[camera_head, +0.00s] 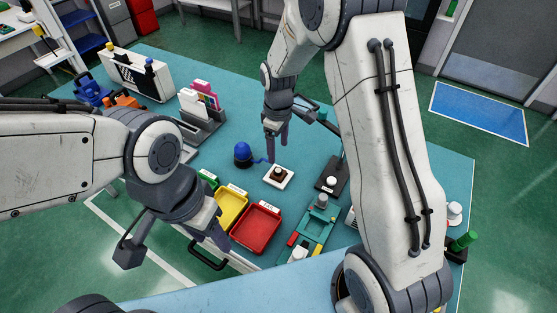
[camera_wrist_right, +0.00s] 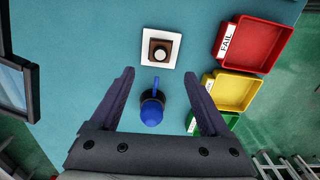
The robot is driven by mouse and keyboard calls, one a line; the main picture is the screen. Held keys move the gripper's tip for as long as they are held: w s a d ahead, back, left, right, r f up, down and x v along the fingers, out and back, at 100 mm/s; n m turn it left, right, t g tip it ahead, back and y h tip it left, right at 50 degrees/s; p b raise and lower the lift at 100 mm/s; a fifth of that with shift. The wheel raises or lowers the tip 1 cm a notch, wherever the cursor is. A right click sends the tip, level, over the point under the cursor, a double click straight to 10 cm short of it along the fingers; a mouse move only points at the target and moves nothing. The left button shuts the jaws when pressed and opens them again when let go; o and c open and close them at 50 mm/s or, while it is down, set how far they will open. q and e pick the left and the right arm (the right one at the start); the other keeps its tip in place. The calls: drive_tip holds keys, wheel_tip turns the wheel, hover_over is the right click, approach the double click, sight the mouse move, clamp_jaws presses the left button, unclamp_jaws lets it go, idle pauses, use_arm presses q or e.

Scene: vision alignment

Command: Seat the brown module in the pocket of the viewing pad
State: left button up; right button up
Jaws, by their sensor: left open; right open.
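My right gripper (camera_head: 277,147) is open and empty, pointing down behind the pad in the head view. Its fingers (camera_wrist_right: 160,90) show apart in the wrist view, short of the pad. My left gripper (camera_head: 212,232) is open, low at left near the trays; its fingertips are partly hidden.
A blue dome on a dark base (camera_head: 242,153) stands beside the pad, between my right fingers in the wrist view. Red (camera_head: 238,236), yellow (camera_head: 220,222) and green trays lie at the front. A teal fixture (camera_head: 312,233) and a dark stand (camera_head: 325,192) are to the right.

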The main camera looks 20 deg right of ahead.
drive_tip(key=s+a+r, duration=0.8)
drive_tip(key=s+r, duration=0.1)
drive_tip(key=s, duration=0.2)
drive_tip(key=s+a+r+m+y, duration=0.1)
drive_tip(key=s+r+m, duration=0.1)
drive_tip(key=s, duration=1.4)
drive_tip(key=shift+s+r, duration=0.4)
drive_tip(key=shift+r, duration=0.25)
